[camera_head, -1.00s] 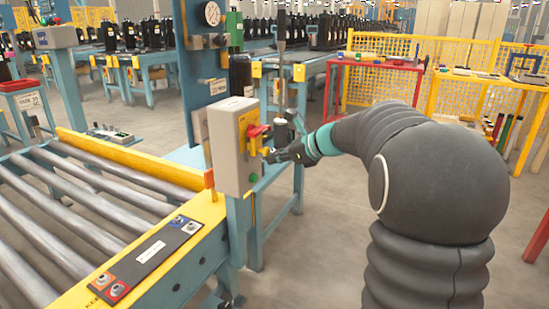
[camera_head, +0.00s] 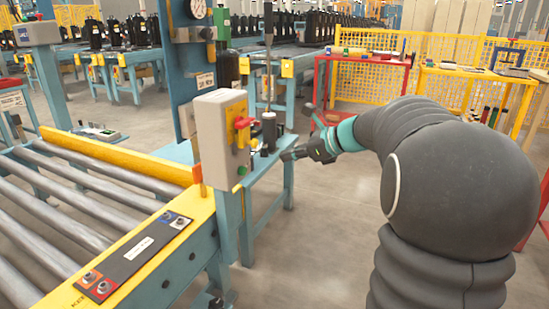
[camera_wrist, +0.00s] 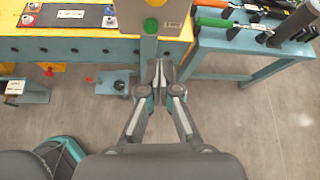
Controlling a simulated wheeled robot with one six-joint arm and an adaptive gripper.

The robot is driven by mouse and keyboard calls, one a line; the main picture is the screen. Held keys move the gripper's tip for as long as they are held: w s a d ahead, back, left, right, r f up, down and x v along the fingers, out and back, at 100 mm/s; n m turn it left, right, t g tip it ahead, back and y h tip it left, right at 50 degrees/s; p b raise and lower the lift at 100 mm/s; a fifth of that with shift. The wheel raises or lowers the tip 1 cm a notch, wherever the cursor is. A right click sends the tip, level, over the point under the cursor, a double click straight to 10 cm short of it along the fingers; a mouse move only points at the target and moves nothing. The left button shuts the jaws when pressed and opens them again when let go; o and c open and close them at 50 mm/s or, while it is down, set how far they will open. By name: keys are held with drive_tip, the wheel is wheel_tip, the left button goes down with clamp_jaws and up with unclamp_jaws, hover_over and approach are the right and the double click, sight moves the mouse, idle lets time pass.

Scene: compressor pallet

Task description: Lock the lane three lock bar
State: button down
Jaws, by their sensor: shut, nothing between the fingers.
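A grey control box (camera_head: 213,140) with a red handle (camera_head: 243,123) on a yellow plate stands at the corner of the roller conveyor. A green button is low on the box. My gripper (camera_head: 286,156) is to the right of the box, apart from it, with its fingers together and empty. In the wrist view my gripper (camera_wrist: 161,72) points toward the lower edge of the box (camera_wrist: 150,18) and its blue-green post. I cannot make out which part is the lane three lock bar; no lane label is readable.
The roller conveyor (camera_head: 75,205) with a yellow rail fills the left. A blue-green bench (camera_head: 262,165) stands behind the box, with tools on it in the wrist view. A red table (camera_head: 365,62) and yellow fencing are farther back. The floor right of the bench is clear.

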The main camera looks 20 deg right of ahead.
drive_tip(key=shift+v, duration=1.15)
drive_tip(key=s+f+n+g+h, duration=0.4)
drive_tip(key=s+f+n, duration=0.7)
drive_tip(key=s+n, duration=0.1)
drive_tip(key=s+a+n+h, duration=0.2)
drive_tip(key=s+a+n, duration=0.3)
drive_tip(key=s, duration=0.4)
drive_tip(key=s+a+n+h, duration=0.2)
drive_tip(key=s+a+n, duration=0.3)
drive_tip(key=s+n, duration=0.3)
drive_tip(key=shift+s+t, duration=0.3)
drive_tip(key=shift+s, duration=0.45)
